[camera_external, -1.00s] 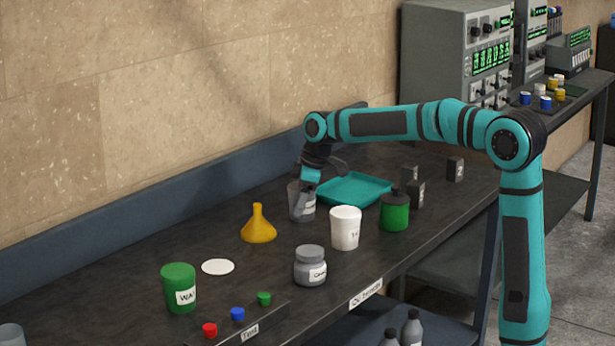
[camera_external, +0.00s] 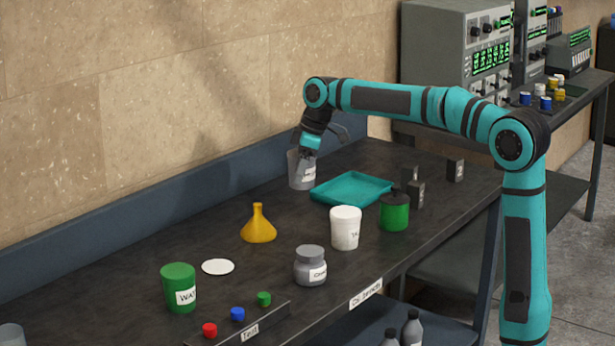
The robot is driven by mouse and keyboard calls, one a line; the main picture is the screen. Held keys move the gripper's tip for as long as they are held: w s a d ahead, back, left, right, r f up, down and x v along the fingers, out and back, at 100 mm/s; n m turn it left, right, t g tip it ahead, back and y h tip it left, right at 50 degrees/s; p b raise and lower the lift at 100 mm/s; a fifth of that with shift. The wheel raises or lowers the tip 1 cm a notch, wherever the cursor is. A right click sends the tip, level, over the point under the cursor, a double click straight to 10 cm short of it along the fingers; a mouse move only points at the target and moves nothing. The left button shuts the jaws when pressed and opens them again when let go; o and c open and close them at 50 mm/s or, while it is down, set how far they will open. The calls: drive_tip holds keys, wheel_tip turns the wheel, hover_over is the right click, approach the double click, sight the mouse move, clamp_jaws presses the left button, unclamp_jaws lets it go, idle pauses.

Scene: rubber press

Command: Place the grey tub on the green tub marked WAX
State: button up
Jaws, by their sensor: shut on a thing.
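The grey tub (camera_external: 298,176) with a white label is held by my gripper (camera_external: 304,155) near the back of the bench, left of the teal tray. My gripper is shut on its upper rim, and the tub looks raised above the bench. The green tub marked WAX (camera_external: 178,289) stands upright at the front left of the bench, with its label facing the camera. It is well to the left of and nearer than my gripper. Nothing shows on top of it.
Between them are a yellow funnel (camera_external: 258,225) and a white disc (camera_external: 218,267). A white tub (camera_external: 345,229), a grey lidded jar (camera_external: 310,267), a green container (camera_external: 394,213) and the teal tray (camera_external: 350,190) stand to the right.

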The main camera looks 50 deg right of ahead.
drive_tip(key=shift+r, duration=0.55)
drive_tip(key=w+a+r, duration=0.2)
drive_tip(key=a, duration=1.1)
wheel_tip(320, 180, up, 7)
drive_tip(key=n, duration=0.1)
hover_over(167, 270)
drive_tip(key=s+d, duration=0.1)
drive_tip(key=shift+s+f, duration=0.15)
drive_tip(key=shift+f, duration=4.75)
drive_tip(key=shift+f, duration=0.1)
drive_tip(key=o, duration=1.2)
drive_tip(key=shift+o, duration=0.2)
